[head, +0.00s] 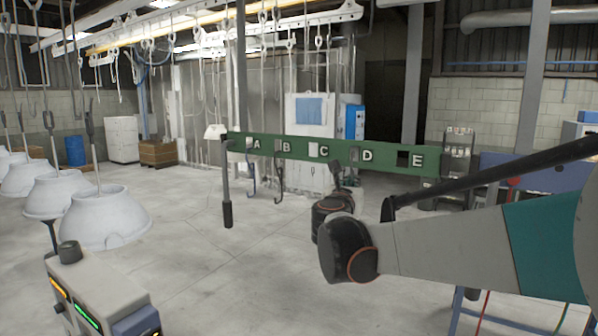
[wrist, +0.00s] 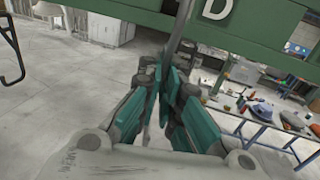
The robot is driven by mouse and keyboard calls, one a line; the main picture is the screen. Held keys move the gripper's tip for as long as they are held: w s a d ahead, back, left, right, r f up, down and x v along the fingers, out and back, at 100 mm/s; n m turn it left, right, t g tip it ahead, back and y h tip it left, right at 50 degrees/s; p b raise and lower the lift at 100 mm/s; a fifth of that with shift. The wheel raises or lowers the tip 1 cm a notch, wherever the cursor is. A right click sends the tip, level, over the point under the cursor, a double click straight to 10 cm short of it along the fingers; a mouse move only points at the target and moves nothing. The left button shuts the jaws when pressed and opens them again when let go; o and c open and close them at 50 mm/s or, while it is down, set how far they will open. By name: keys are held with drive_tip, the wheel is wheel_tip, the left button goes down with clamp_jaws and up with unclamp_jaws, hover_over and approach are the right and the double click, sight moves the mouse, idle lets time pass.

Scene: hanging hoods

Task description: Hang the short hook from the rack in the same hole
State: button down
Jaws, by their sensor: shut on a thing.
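The rack is a green bar (head: 385,158) lettered A to E, with a square hole left of each letter. In the wrist view the bar (wrist: 120,12) crosses the top, with D in sight. My gripper (wrist: 167,68) is shut on a thin dark metal rod (wrist: 183,28), seemingly the short hook, which rises in front of the bar left of D. In the head view my gripper (head: 338,178) is just below the bar between C and D, small and dark. Whether the hook's top sits in the D hole cannot be told; its lower end is hidden.
Dark hooks hang at A (head: 251,178) and B (head: 278,182); a hook (wrist: 12,48) shows left in the wrist view. A blue-framed workbench with tools (wrist: 262,110) lies lower right in the wrist view.

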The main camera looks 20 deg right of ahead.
idle(0.3)
drive_tip(key=shift+b+x, duration=0.4)
drive_tip(key=shift+x, duration=1.15)
drive_tip(key=shift+f+b, duration=1.1)
drive_tip(key=shift+f, duration=0.25)
drive_tip(key=c, duration=1.7)
unclamp_jaws()
drive_tip(key=shift+s, duration=0.1)
